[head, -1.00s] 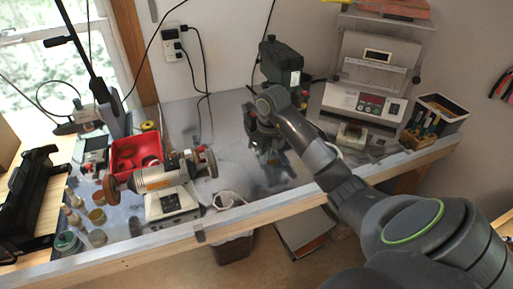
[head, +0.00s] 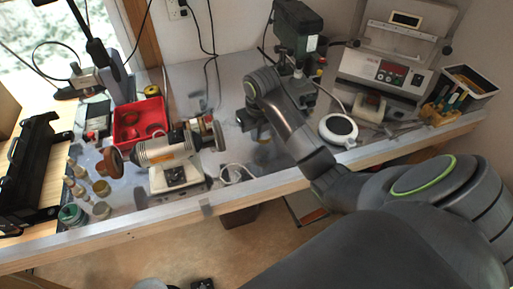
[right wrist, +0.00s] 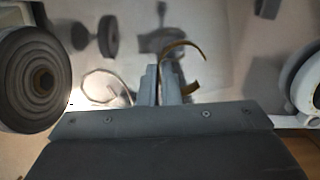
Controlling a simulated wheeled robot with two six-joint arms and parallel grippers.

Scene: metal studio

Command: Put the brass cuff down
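The brass cuff (right wrist: 190,88) shows in the right wrist view as a thin, curved, open band at the fingertips. My right gripper (right wrist: 160,72) is closed around one side of it, and the fingers hide part of the band. In the head view my right gripper (head: 257,133) is over the grey bench top (head: 285,163), in front of the drill press. The cuff cannot be made out there. Whether the cuff touches the bench is not clear. My left gripper is not in view.
A bench polisher (head: 165,150) stands left of the gripper, with a red bin (head: 125,131) behind it. A drill press (head: 300,28) stands behind. A round white device (head: 338,129) and an enclosed machine (head: 392,70) are to the right. Bare bench lies around the gripper.

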